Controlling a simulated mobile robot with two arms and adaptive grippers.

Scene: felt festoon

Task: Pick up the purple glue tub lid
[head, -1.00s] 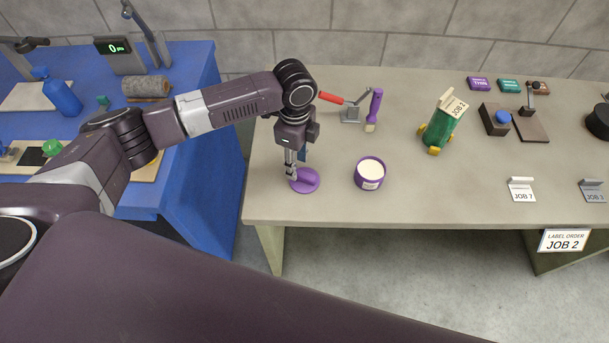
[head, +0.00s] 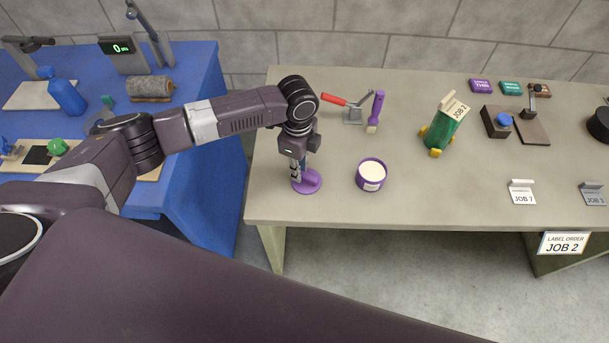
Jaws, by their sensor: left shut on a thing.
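The purple glue tub lid (head: 312,183) is a round disc near the left end of the grey table. My left gripper (head: 297,180) points down over it and is shut on it, at the lid's left side. The gripper hides part of the lid, and I cannot tell whether the lid is clear of the table. The open purple glue tub (head: 371,176), with pale contents and a white label, stands to the right of the lid. My right gripper does not show.
Behind the tub are a purple-handled brush (head: 377,108) and a red-handled clamp (head: 350,110). A blue table (head: 205,150) is at left. The table front between the tub and the JOB 7 card (head: 522,193) is clear.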

